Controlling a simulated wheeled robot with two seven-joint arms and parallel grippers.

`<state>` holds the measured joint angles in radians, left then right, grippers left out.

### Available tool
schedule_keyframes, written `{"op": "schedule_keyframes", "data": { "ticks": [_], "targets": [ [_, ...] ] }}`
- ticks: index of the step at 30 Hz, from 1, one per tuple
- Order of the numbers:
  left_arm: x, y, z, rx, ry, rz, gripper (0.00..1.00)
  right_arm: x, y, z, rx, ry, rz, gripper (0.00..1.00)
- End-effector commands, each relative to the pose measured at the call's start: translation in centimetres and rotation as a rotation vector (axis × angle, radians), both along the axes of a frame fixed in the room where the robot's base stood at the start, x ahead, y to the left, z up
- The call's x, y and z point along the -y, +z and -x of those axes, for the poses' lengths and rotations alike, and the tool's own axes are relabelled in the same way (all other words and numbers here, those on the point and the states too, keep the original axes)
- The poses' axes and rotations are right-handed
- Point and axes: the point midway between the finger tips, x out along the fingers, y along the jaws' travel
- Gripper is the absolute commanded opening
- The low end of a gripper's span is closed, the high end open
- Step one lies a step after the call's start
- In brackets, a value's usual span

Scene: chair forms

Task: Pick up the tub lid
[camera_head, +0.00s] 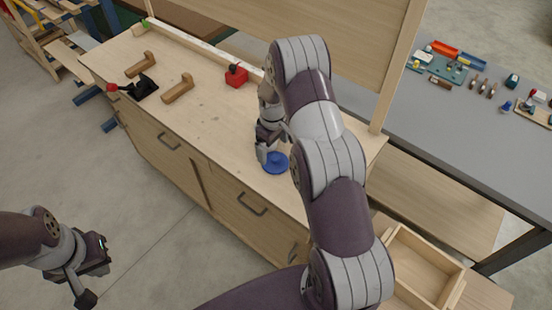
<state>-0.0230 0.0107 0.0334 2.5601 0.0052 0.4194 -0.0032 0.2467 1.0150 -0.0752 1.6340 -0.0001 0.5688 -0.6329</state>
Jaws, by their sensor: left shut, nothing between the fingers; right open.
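A blue round lid (276,163) lies on the wooden cabinet top (205,108), near its front edge toward the right end. My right gripper (264,154) points down just at the lid's left side. It is open, and I cannot tell whether a finger touches the lid. My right arm covers part of the bench top behind and to the right of the lid. My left gripper (84,290) is shut and empty, low at the left over the floor, well away from the cabinet.
A red block-like item (236,76), wooden handle-like pieces (177,89) and a black tool (140,88) lie on the cabinet top. A wooden panel (330,35) rises behind. A grey table (450,130) with small parts stands right. An open wooden box (425,262) is at lower right.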

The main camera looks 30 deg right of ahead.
Motion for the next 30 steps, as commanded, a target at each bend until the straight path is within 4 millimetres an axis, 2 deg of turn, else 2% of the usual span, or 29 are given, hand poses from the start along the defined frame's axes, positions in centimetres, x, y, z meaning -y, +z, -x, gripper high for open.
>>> {"op": "schedule_keyframes", "data": {
  "ticks": [5, 9, 16, 17, 18, 20, 30],
  "targets": [
    [0.0, 2.2, 0.0, 0.000, 0.000, 0.000, 0.00, 0.4, -2.4, 0.8, -0.005, -0.002, -0.001, 1.00],
    [0.0, 2.6, 0.0, 0.000, 0.000, 0.000, 0.00, 0.4, -4.8, 0.8, 0.000, -0.001, 0.000, 1.00],
    [0.0, 2.4, 0.0, 0.000, 0.000, 0.000, 0.00, 0.4, -5.5, 0.8, 0.001, -0.001, 0.001, 1.00],
    [0.0, 2.4, 0.0, 0.000, 0.000, 0.000, 0.00, 0.4, -5.5, 0.8, 0.001, -0.001, 0.001, 0.97],
    [0.0, 2.4, 0.0, 0.000, 0.000, 0.000, 0.00, 0.4, -5.4, 0.8, 0.001, -0.001, 0.001, 0.84],
    [0.0, 2.4, 0.0, 0.000, 0.000, 0.000, 0.00, 0.4, -5.4, 0.8, 0.001, -0.001, 0.001, 0.64],
    [0.0, 2.4, 0.0, 0.000, 0.000, 0.000, 0.00, 0.4, -5.4, 0.8, 0.001, -0.001, 0.001, 0.63]
  ]
}}
